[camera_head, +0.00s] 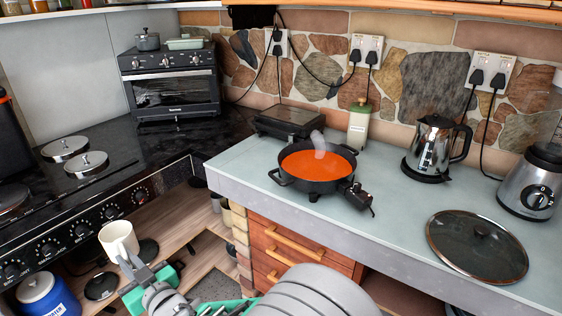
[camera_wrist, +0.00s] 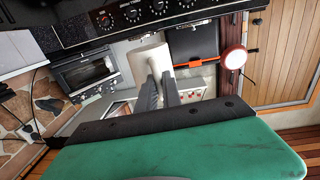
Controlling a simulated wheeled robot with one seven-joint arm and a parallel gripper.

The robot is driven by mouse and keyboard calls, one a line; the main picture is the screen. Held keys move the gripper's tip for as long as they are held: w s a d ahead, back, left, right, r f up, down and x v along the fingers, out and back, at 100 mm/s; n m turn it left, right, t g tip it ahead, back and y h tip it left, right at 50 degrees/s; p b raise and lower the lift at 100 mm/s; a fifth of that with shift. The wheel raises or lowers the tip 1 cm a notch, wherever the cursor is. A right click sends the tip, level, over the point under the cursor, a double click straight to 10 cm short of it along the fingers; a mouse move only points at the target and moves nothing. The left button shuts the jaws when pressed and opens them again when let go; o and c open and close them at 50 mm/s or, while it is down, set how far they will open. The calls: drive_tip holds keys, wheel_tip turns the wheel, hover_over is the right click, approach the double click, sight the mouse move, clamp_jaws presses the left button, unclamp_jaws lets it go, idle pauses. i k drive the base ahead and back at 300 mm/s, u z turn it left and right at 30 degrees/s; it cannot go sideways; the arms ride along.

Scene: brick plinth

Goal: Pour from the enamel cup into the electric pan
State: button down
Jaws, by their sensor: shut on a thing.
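The white enamel cup (camera_head: 118,240) is at the lower left of the head view, in front of the stove and roughly upright. My gripper (camera_head: 137,268) is shut on it at its right side, where the handle is. In the wrist view the cup (camera_wrist: 150,55) shows pale beyond my fingertips (camera_wrist: 161,80). What is inside the cup cannot be seen clearly. The electric pan (camera_head: 318,187) is black and stands on the grey counter, full of orange-red food, with a wisp of steam above it. My gripper is well left of the pan and lower in the picture.
A glass lid (camera_head: 478,246) lies on the counter (camera_head: 400,215) at the right. A kettle (camera_head: 432,150), a blender base (camera_head: 537,185) and a bottle (camera_head: 359,125) stand behind. The stove (camera_head: 100,190) and toaster oven (camera_head: 172,90) are at the left. The counter is clear between pan and lid.

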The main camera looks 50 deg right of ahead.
sight(316, 166)
drive_tip(key=u, duration=1)
drive_tip(key=i, duration=0.5)
drive_tip(key=z, duration=2.1)
